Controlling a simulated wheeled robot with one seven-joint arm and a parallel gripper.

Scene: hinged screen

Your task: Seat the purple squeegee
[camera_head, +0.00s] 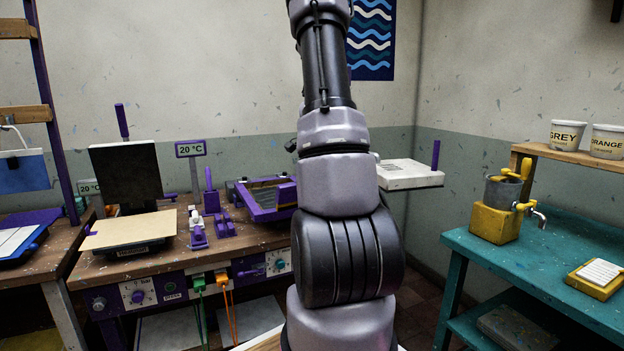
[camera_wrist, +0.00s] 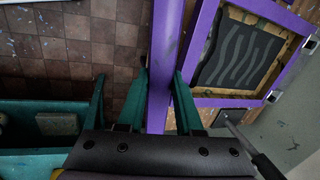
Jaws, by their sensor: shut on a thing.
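My gripper (camera_wrist: 160,92) shows in the wrist view with its teal fingers shut on a purple thing, which I take for the squeegee. A long purple bar (camera_wrist: 162,60) runs up the picture between the fingertips. I cannot tell how much of it is the held squeegee and how much is an edge behind it. In the head view my arm hides the gripper and what it holds. The purple-framed screen (camera_head: 268,213) lies on the wooden bench; in the wrist view its mesh (camera_wrist: 238,50) with wavy stripes is to the right of the fingers.
An upright purple-handled tool (camera_head: 210,192) and small purple stands (camera_head: 198,232) are on the bench (camera_head: 165,262), left of the screen. A white box-like unit (camera_head: 410,174) is behind my arm. A teal table (camera_head: 575,252) stands at the right, with open floor (camera_wrist: 60,45) between.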

